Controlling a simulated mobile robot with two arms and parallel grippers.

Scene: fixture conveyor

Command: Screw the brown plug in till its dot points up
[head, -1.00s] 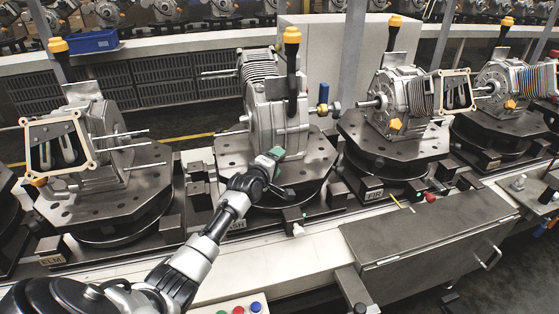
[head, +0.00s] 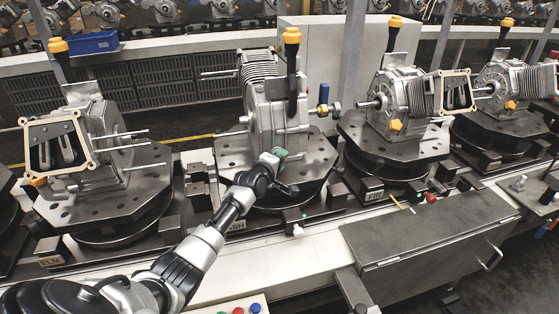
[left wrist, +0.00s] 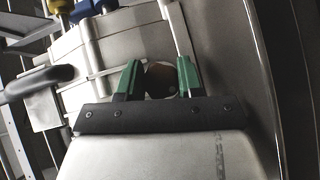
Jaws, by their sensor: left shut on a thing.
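The brown plug (left wrist: 158,79) sits between the green fingers of my left gripper (left wrist: 160,82) in the left wrist view. A small pale dot shows near the plug's lower right edge in that view. In the head view my left gripper (head: 279,156) is at the lower front of the grey engine (head: 266,115) on the ASH fixture (head: 235,160), and the plug is hidden there. My left gripper is shut on the plug, which is at the engine casing; how deep it sits I cannot tell. My right gripper is not in view.
The ELM fixture (head: 150,205) with another engine stands to the left, and the FIR fixture (head: 420,140) to the right. A black post with a yellow cap (head: 292,36) rises behind the ASH engine. A grey box (head: 430,240) and coloured buttons (head: 239,310) lie in front.

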